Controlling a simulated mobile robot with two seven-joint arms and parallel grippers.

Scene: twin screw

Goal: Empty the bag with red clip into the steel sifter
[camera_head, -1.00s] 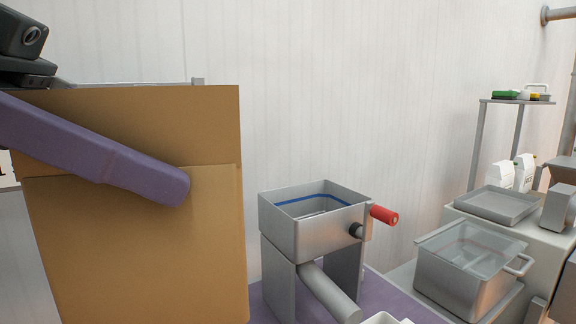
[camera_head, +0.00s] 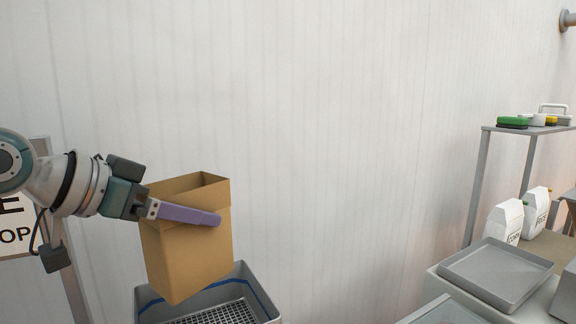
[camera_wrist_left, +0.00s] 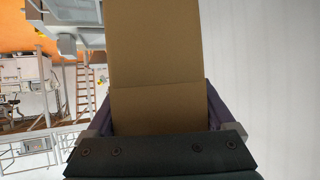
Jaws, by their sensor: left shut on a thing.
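A brown paper bag (camera_head: 183,252) hangs over the steel sifter, slightly tilted, with its top open. No red clip shows on it. My left gripper (camera_head: 188,213) is shut on the bag, with a long purple finger lying across its near face. In the left wrist view the bag (camera_wrist_left: 156,60) fills the space between both purple fingers. The steel sifter (camera_head: 262,292), a grey box with a blue inner stripe and a mesh floor, is at the bottom edge, partly hidden by the bag. The bag's contents are not visible. My right gripper is out of view.
At the right, a grey tray (camera_head: 497,272) lies on a counter. A sign (camera_head: 14,232) is at the far left. The wall behind is plain, with free room between sifter and counter.

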